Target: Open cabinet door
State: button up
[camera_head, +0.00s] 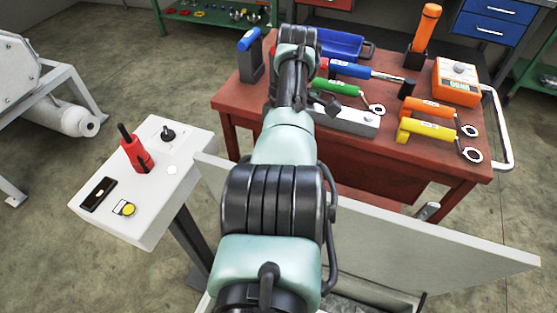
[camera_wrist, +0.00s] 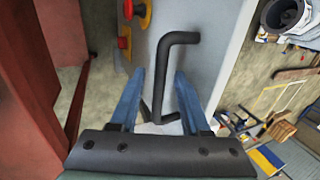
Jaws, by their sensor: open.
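In the wrist view a black bent bar handle (camera_wrist: 160,85) stands out from a pale grey-white panel (camera_wrist: 219,55). My gripper (camera_wrist: 160,72) is open, with one blue finger on each side of the handle's long part. I cannot tell whether either finger touches it. In the head view my arm reaches forward over a thin white panel (camera_head: 455,250); my gripper and the handle are hidden there. I cannot tell whether this panel is the cabinet door.
A white control box (camera_head: 178,190) with a red lever (camera_head: 137,155) stands left of my arm. Red and yellow buttons (camera_wrist: 125,38) sit near the handle. A red tool table (camera_head: 235,97) with several tools and a curved white rail (camera_head: 503,140) lies ahead.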

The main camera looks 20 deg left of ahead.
notch_tip(320, 180, up, 10)
jog(key=p, duration=0.9)
